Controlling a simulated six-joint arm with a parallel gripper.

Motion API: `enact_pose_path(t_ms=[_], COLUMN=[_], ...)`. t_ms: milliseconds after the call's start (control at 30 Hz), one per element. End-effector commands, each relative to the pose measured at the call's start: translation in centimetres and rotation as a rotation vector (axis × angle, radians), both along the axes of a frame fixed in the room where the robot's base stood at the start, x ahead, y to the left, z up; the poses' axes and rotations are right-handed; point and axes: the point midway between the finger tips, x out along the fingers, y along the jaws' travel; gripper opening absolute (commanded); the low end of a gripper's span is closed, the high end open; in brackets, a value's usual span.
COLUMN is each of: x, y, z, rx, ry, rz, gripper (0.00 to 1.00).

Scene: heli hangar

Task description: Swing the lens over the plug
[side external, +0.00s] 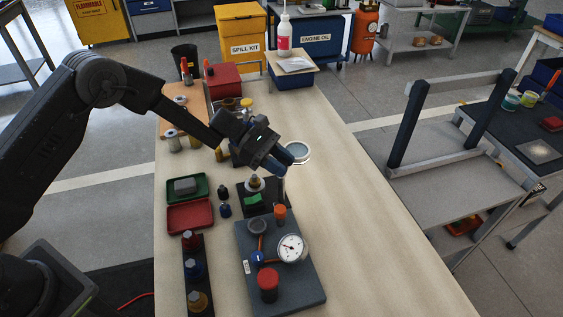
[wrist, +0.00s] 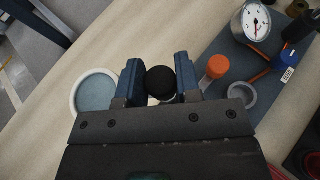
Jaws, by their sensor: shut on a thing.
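The lens (side external: 298,152) is a round pale glass in a white ring, beside my gripper's blue fingers on the far side of the black stand (side external: 275,204). In the wrist view the lens (wrist: 95,93) lies left of the fingers. My gripper (side external: 284,160) is shut on a round black knob (wrist: 161,82), seen between the fingers in the wrist view. A small upright piece (side external: 255,183), apparently the plug, stands on the black stand by a green block (side external: 253,199). The lens is not over it. The wrist view does not clearly show the plug.
A grey board (side external: 305,272) with a white dial gauge (side external: 292,249), an orange-capped post (side external: 280,212) and a red-capped cylinder (side external: 268,285) lies in front. Green (side external: 201,181) and red (side external: 190,229) trays are left. The bench's right side is clear.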

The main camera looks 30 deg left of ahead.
Motion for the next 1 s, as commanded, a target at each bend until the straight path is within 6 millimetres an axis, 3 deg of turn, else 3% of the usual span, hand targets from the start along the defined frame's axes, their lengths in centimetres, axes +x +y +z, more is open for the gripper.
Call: enact_pose_path(t_ms=[167, 633, 1000], x=[-0.01, -0.10, -0.19], y=[0.02, 0.00, -0.08], z=[0.01, 0.01, 0.01], rx=[0.000, 0.000, 0.002], ry=[0.000, 0.002, 0.004], rz=[0.000, 0.063, 0.345], gripper=[0.00, 0.00, 0.00])
